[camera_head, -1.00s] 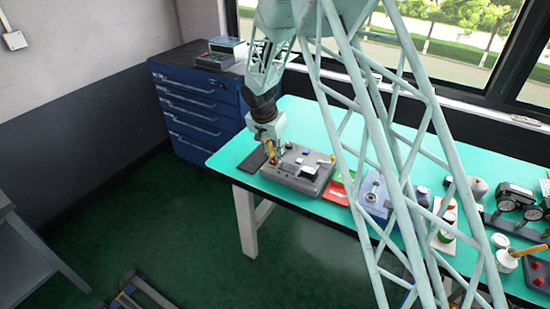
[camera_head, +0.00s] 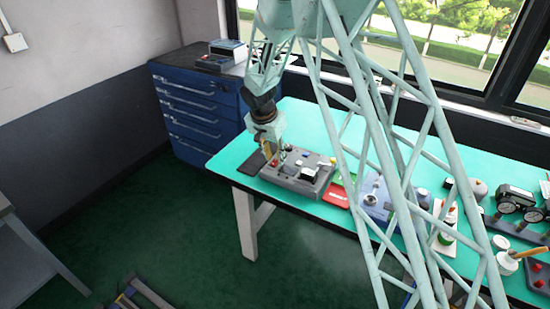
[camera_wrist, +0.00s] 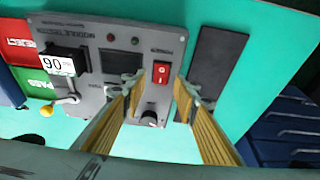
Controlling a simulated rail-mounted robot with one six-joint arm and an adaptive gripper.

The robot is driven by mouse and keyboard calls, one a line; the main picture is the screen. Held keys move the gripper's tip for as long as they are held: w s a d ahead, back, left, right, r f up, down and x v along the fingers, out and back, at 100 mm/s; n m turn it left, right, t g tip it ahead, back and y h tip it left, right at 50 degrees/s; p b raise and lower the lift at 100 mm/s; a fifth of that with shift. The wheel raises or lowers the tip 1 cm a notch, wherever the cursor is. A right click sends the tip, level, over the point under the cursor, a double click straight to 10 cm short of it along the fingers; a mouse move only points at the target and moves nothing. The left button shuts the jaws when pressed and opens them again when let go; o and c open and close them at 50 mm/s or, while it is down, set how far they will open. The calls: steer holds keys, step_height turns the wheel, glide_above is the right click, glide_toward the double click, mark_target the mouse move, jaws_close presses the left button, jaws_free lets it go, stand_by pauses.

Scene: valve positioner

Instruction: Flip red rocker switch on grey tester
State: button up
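The grey tester (camera_wrist: 112,60) lies on the teal bench and fills the upper middle of the wrist view. It also shows in the head view (camera_head: 300,183), below my gripper (camera_head: 275,155). In the wrist view the switch appears between the fingertips. I cannot tell whether either finger touches it, nor which way the switch is tipped.
The tester also has a dark knob (camera_wrist: 152,117), a dark display, a counter block (camera_wrist: 60,64) and a yellow-tipped lever (camera_wrist: 47,110). A dark pad (camera_wrist: 210,60) lies beside it. REJECT (camera_wrist: 16,42) and PASS (camera_wrist: 33,83) areas lie at left. A blue cabinet (camera_head: 200,105) stands beyond the bench.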

steer(key=v, duration=1.1)
steer(key=shift+s+r, duration=0.1)
steer(key=shift+r, duration=0.05)
steer(key=shift+d+r, duration=0.1)
stand_by(0.3)
steer(key=s+d+r+n, duration=0.1)
steer(key=s+d+r, duration=0.8)
steer(key=s+r, duration=0.25)
steer(key=s+d+r+n, duration=0.1)
steer(key=s+d+r, duration=0.95)
steer(key=r, duration=0.25)
steer(key=s+d+r+n, duration=0.1)
steer(key=s+d, duration=0.2)
steer(key=s, duration=1.4)
steer(key=s+d+r+n+t+y, duration=0.1)
steer(key=s+d, duration=0.3)
steer(key=s, duration=1.4)
steer(key=shift+s+r+n+y, duration=0.2)
steer(key=shift+r+n+y, duration=0.1)
steer(key=shift+r+n, duration=0.4)
